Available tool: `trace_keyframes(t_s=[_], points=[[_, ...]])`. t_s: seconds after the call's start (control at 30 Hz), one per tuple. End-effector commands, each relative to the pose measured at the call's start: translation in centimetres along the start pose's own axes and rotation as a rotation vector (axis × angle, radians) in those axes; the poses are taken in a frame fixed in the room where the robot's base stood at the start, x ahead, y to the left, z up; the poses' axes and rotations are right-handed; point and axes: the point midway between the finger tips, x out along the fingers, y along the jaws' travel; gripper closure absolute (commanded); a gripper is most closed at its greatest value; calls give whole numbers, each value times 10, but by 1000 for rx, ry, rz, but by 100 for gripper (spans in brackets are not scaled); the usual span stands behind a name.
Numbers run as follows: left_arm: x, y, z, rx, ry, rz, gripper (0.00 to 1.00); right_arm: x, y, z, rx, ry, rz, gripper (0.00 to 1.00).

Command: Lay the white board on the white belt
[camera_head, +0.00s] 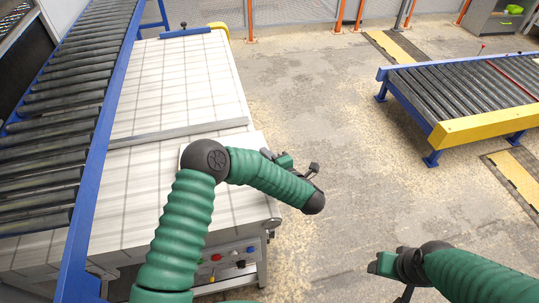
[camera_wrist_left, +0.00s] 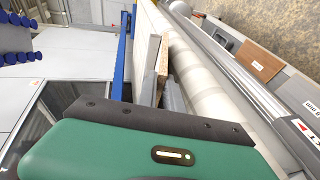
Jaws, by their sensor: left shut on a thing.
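The white belt (camera_head: 185,85) fills the left-middle of the head view, with a faint grid on it. A plain white board (camera_head: 238,139) shows behind my left arm, at the belt's near right part. The arm hides much of it, and I cannot tell whether it touches the belt. My left gripper (camera_head: 270,155) is shut on the board near its right side. In the left wrist view, the board's tan edge (camera_wrist_left: 163,62) stands by the grey finger (camera_wrist_left: 171,97), beside the belt (camera_wrist_left: 208,68). My right gripper (camera_head: 390,275) is low at right, away from the board; its jaw opening is unclear.
A grey bar (camera_head: 180,133) crosses the belt. A blue-framed roller conveyor (camera_head: 65,105) runs along its left side. Control buttons (camera_head: 228,259) are on the near end. Another roller conveyor with a yellow end (camera_head: 490,126) stands at right. The floor between is clear.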

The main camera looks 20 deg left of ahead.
Motion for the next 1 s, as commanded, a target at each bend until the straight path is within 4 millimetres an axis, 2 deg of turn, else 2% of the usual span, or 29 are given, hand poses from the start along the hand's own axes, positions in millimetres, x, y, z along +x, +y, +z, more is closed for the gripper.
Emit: trace_keyframes(t_s=[0.6, 0.63, 0.8, 1.0], points=[[0, -4, 2, 1, -1, 3, 100, 3, 0, 1, 0, 0, 0, 43], [0, -4, 2, 1, -1, 3, 87, 2, 0, 1, 0, 0, 0, 43], [0, -4, 2, 1, 0, 2, 64, 2, 0, 0, 0, 0, 0, 43], [0, -4, 3, 2, 0, 2, 64, 2, 0, 0, 0, 0, 0, 43]])
